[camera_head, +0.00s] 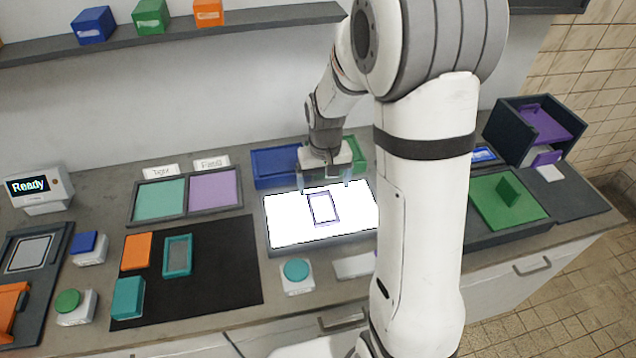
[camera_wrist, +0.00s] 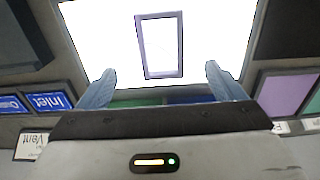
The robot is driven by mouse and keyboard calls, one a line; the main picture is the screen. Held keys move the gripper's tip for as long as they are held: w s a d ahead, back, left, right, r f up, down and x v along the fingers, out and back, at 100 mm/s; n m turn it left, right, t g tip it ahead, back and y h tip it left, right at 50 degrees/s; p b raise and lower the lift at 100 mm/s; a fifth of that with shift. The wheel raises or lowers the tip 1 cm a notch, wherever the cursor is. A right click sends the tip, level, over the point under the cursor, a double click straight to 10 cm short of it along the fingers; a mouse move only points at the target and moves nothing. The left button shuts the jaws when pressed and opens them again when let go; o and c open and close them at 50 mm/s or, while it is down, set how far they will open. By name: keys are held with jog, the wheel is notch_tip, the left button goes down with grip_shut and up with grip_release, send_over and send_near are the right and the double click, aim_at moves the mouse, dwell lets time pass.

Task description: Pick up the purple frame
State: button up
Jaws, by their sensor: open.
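The purple frame (camera_head: 323,208) is a thin rectangular outline lying on a bright white light panel (camera_head: 285,222) in the head view. The purple frame also shows in the wrist view (camera_wrist: 142,47), near the top middle, with the lit panel visible through its opening. My gripper (camera_head: 325,186) is above the back part of the panel, open and empty. In the wrist view my gripper (camera_wrist: 158,82) has its two bluish fingers spread wide, one to each side of the frame's line. The frame lies beyond the fingertips, not between them.
Behind the panel are blue (camera_head: 275,165) and green trays. To the left are a teal and purple two-part tray (camera_head: 187,210) and a black mat (camera_head: 215,285) with orange and teal pieces. A teal button (camera_head: 296,270) stands in front. A dark box (camera_head: 512,125) is right.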

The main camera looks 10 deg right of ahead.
aim_at(322, 205)
jog(key=shift+w+f, duration=0.45)
jog(key=shift+w, duration=0.05)
jog(key=shift+s+a+f+p, duration=0.1)
jog(key=shift+f+p, duration=0.55)
jog(key=shift+f, duration=1.3)
jog(key=shift+s+f+p, duration=0.1)
jog(key=shift+f+p, duration=0.5)
jog(key=shift+f, duration=1.35)
jog(key=shift+c, duration=0.2)
jog(key=c, duration=1.2)
jog(key=shift+o, duration=0.2)
jog(key=shift+r, duration=0.1)
